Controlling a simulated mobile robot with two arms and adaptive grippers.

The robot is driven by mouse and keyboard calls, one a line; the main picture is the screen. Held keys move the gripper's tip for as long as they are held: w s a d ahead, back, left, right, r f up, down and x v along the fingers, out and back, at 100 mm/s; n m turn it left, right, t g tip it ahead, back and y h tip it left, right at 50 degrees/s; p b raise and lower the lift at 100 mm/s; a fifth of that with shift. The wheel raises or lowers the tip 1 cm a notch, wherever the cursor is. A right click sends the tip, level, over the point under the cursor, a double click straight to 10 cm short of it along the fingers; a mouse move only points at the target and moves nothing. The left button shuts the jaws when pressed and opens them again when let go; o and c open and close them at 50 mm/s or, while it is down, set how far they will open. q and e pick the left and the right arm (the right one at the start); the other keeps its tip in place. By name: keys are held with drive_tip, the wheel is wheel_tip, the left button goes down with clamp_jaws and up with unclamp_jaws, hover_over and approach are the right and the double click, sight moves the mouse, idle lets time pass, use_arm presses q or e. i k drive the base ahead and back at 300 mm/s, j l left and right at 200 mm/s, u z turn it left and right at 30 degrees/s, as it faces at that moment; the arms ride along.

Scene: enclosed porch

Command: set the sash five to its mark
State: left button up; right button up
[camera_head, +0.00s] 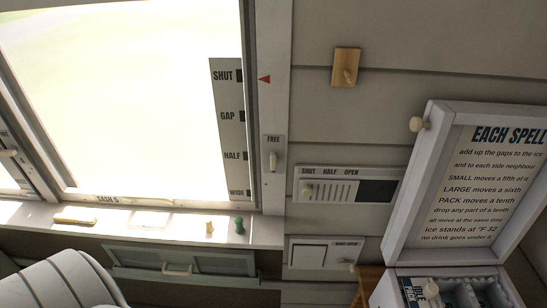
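Sash five (120,110) is the large bright window pane at left, with the label "SASH 5" (107,199) on its bottom rail. A grey scale strip (229,130) at its right edge reads SHUT, GAP, HALF, WIDE from top to bottom. A red pointer (264,79) on the frame stands level with SHUT. A small catch (273,160) under the word FREE sits on the frame lower down. A brass-coloured lift (75,219) lies below the sash at the sill. Neither of my grippers is in view.
A green peg (240,226) and a cream peg (209,228) stand on the sill. Right are a SHUT-HALF-OPEN slide vent (345,190), a wooden wall hook (346,68) and an open ice chest with a lettered lid (397,215). A ribbed pale thing (65,282) fills the lower left.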

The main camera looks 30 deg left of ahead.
sight(227, 74)
drive_tip(key=u, duration=2)
